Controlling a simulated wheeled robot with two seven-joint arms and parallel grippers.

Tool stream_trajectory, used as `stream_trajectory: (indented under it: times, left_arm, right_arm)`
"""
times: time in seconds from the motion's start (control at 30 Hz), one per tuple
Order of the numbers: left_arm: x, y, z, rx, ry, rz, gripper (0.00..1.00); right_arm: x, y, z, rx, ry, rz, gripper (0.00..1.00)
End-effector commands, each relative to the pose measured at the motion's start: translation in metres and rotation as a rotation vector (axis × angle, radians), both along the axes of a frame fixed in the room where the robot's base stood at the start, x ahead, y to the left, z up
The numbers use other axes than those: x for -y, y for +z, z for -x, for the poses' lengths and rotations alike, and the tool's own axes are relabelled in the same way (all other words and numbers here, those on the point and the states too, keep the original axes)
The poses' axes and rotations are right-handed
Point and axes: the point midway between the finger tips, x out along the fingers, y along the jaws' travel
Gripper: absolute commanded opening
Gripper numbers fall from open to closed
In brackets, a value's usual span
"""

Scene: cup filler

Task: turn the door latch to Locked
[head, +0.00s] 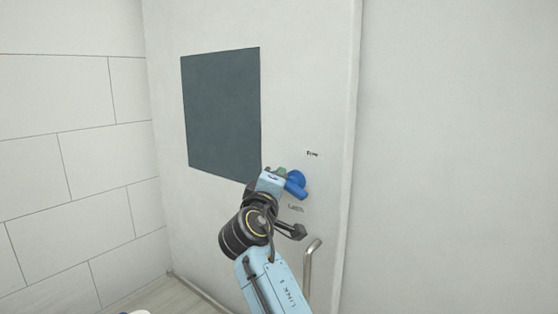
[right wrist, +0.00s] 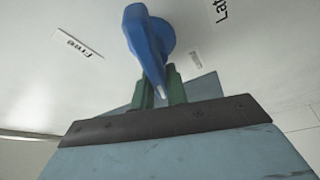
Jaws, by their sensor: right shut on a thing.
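The blue door latch (head: 297,180) sits on the white door, right of the dark panel. In the right wrist view the latch (right wrist: 147,40) shows a round base and a long lever reaching down between my fingers. My right gripper (head: 283,173) is at the latch from the left; its green fingers (right wrist: 160,92) are shut on the lever. A small label (head: 312,153) is above the latch and another (head: 296,207) below it. In the right wrist view one label (right wrist: 78,46) reads "Free", and text beginning "Lat" (right wrist: 222,10) is cut off. My left gripper is out of view.
The door (head: 220,200) carries a dark rectangular panel (head: 222,112). A metal pull handle (head: 311,265) stands out below the latch, close to my right arm. A tiled wall (head: 75,170) is on the left and a plain wall (head: 460,150) on the right.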

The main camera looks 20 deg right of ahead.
Motion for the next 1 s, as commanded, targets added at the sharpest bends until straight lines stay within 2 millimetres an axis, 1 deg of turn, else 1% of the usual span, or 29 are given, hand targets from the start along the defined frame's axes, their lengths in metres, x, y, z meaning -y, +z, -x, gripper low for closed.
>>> stream_trajectory:
  times: [0.03, 0.2, 0.3, 0.6, 1.0]
  left_arm:
    - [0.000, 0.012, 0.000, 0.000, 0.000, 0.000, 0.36]
    - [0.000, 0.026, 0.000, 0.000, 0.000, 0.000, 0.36]
    - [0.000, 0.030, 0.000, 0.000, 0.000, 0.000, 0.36]
    - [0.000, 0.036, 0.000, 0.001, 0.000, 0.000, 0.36]
    - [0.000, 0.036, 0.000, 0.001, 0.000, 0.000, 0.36]
  right_arm:
    - [0.000, 0.007, 0.000, -0.029, 0.001, 0.025, 0.00]
    - [-0.001, 0.002, -0.001, -0.128, 0.001, 0.106, 0.00]
    - [-0.001, -0.001, -0.001, -0.176, 0.001, 0.144, 0.00]
    - [-0.001, -0.005, -0.001, -0.265, -0.001, 0.214, 0.00]
    - [-0.001, -0.007, -0.001, -0.286, -0.002, 0.231, 0.00]
